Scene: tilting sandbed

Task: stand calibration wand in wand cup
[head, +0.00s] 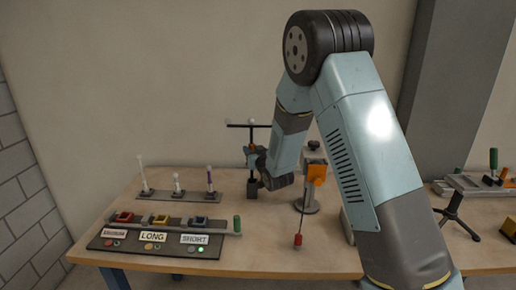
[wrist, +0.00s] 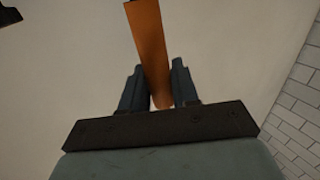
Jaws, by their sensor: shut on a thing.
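The calibration wand (head: 251,127) is upright, with a dark crossbar and small pale balls at its top, seen in the head view. Its orange handle (wrist: 150,45) is between the two fingers of my gripper (wrist: 158,90) in the wrist view. My gripper is also in the head view (head: 254,155), shut on the wand near the back of the bench. A dark block (head: 252,189), which looks like the wand cup, is straight below the gripper. I cannot tell whether the wand's lower end is inside it, as the gripper and small size hide the join.
An orange-topped post (head: 315,172) on a round base stands just right of my gripper, with a red bob (head: 298,240) hanging in front. A rack (head: 160,194) of upright rods and a labelled panel (head: 120,244) are at left. A small tripod (head: 452,207) is at right.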

